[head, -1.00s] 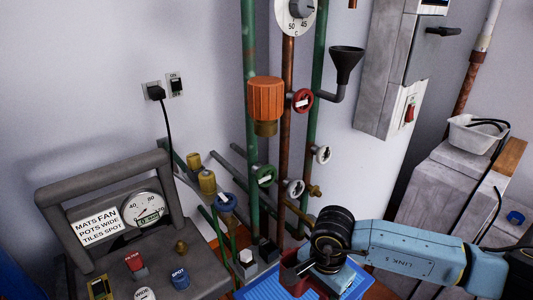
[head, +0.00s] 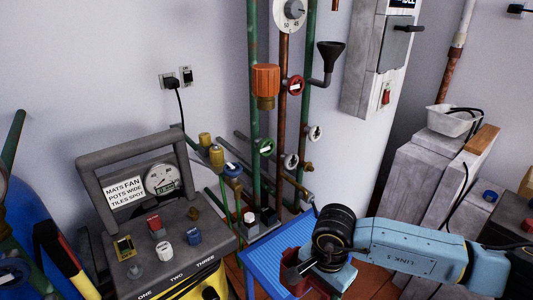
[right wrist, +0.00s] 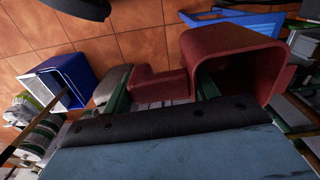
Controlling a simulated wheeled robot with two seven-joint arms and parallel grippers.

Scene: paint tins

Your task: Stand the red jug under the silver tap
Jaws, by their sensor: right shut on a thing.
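The red jug (head: 297,257) is partly hidden behind my right gripper and wrist in the head view, over the blue gridded tray (head: 262,262). In the right wrist view the jug (right wrist: 228,45) is large, and its open mouth faces the right of the picture. My right gripper (right wrist: 162,90) is shut on the jug's handle part, with a dark green finger on each side. Whether the jug touches the tray is not clear. A small greyish pipe end (head: 311,203) shows behind the tray; I cannot tell whether it is the silver tap. My left gripper is out of view.
Green and copper pipes with a red valve wheel (head: 295,86) and a black funnel (head: 330,55) rise behind the tray. A control panel (head: 180,255) with knobs stands left of it. Grey blocks (head: 425,165) stand at right. Orange floor tiles (right wrist: 140,45) show below.

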